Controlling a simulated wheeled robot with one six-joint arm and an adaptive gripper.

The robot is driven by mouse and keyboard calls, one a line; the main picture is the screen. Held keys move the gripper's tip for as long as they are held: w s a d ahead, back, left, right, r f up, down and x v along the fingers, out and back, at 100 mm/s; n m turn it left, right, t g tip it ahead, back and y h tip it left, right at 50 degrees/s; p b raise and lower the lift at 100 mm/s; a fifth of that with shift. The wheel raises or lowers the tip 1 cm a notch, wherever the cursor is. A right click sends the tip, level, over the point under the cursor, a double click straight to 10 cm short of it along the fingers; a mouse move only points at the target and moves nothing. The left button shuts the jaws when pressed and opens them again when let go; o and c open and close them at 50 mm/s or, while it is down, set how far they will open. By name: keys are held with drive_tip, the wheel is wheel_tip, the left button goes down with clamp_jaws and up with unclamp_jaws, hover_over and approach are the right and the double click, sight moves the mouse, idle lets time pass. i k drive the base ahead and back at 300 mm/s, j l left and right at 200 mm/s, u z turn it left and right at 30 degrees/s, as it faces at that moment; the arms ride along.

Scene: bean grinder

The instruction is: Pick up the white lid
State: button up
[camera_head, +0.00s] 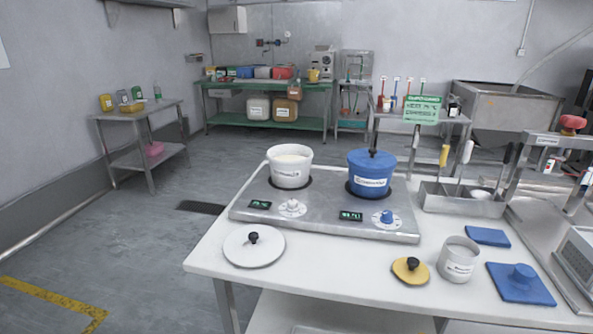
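The white lid (254,247) lies flat on the left front part of the white table, with its black knob (253,237) pointing up. Nothing touches or covers it. My gripper does not show in this view.
A steel hot plate (325,215) behind the lid carries an open white pot (289,167) and a blue pot (371,176). A yellow lid (410,270), a white cup (459,260) and blue pads (520,284) lie to the right. The white table (330,275) is clear between both lids.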

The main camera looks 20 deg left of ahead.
sight(251, 246)
drive_tip(key=u, duration=1.5)
